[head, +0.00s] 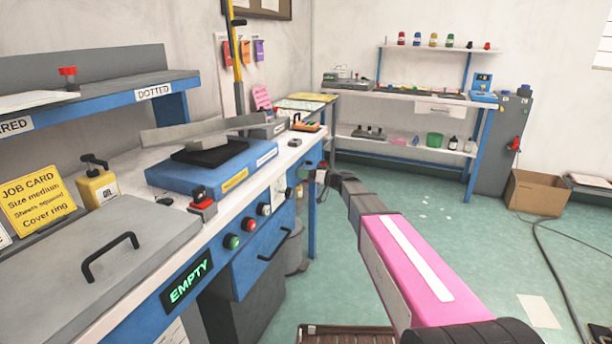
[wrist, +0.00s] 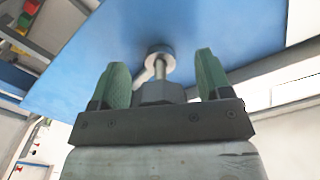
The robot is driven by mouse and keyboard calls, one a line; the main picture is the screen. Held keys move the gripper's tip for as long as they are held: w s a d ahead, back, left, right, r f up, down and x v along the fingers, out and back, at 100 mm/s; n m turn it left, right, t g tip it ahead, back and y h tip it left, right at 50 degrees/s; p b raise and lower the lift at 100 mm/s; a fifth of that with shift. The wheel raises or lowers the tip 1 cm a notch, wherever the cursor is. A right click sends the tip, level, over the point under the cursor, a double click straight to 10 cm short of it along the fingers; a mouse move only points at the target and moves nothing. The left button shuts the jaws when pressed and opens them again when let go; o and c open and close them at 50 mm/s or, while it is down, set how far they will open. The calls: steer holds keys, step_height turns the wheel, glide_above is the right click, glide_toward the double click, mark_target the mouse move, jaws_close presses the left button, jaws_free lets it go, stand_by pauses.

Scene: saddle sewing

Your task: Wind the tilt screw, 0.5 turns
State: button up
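In the wrist view, a pale metal screw with a round collar (wrist: 160,56) sticks out of the blue panel (wrist: 95,50); I take it for the tilt screw. A thin rod slants down from the collar. My gripper (wrist: 164,80) has its two green fingers apart, one on each side of the screw, with a visible gap to each. A dark grey block stands between the fingers and covers the lower end of the rod. In the head view my gripper (head: 323,172) is at the right end of the blue bench; the screw is not distinguishable there.
The blue bench (head: 262,250) has knobs on its front and a blue machine base (head: 185,176) on top. A shelf unit (head: 400,95) stands at the back wall. A cardboard box (head: 537,192) and a cable lie on the right floor. The middle floor is mostly clear.

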steer(key=v, duration=1)
steer(key=shift+d, duration=0.35)
steer(key=shift+s, duration=0.15)
